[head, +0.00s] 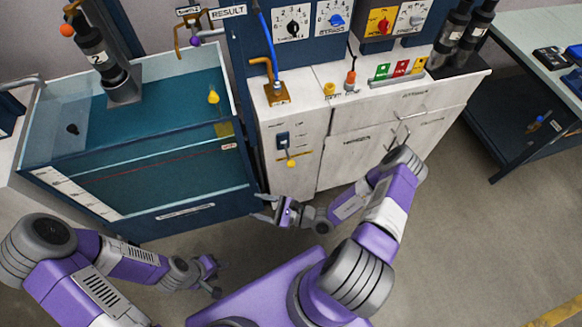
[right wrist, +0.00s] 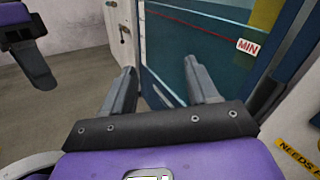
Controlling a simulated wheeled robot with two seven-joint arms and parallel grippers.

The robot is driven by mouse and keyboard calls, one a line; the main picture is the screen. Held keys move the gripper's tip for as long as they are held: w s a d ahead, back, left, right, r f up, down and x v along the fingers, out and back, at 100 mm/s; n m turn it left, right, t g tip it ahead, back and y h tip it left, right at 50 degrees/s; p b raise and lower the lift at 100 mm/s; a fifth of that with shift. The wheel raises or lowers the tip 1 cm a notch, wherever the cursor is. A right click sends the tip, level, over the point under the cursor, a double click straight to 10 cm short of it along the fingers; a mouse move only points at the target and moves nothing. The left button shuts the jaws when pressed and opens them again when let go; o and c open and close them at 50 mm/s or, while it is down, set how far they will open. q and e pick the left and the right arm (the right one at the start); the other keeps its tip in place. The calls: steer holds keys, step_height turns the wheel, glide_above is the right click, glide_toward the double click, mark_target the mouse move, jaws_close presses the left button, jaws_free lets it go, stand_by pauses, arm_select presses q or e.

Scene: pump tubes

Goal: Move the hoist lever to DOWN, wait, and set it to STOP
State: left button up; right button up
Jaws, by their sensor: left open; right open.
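My left gripper (head: 215,277) is open and empty, lower left, over the floor.
The water tank (head: 185,211) stands left of the lever cabinet (head: 285,185), close to my right gripper. A MIN label (right wrist: 248,46) shows on the tank in the right wrist view. Cabinet doors with handles (head: 403,133) are to the right. Open floor (head: 470,240) lies at right.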

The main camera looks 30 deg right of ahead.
steer(key=w+d+f+m+t+h, duration=0.2)
steer(key=d+m+t+h, duration=0.15)
steer(key=d, duration=0.25)
steer(key=w+d+f+m+t+h, duration=0.1)
steer(key=w+d+m+t+h, duration=0.15)
steer(key=d+h, duration=0.25)
steer(key=m+h+b, duration=0.1)
steer(key=m+h, duration=0.3)
steer(key=h, duration=0.1)
glide_toward(291, 164)
steer(key=w+f, duration=0.1)
steer(key=w, duration=0.2)
steer(key=shift+g, duration=0.3)
steer(key=w, duration=0.2)
steer(key=w+b, duration=0.1)
steer(key=w, duration=0.3)
steer(key=shift+w+d+f+b, duration=0.1)
steer(key=shift+w+d+b, duration=0.05)
steer(key=shift+d+b, duration=0.2)
steer(key=shift+w, duration=0.6)
jaws_close()
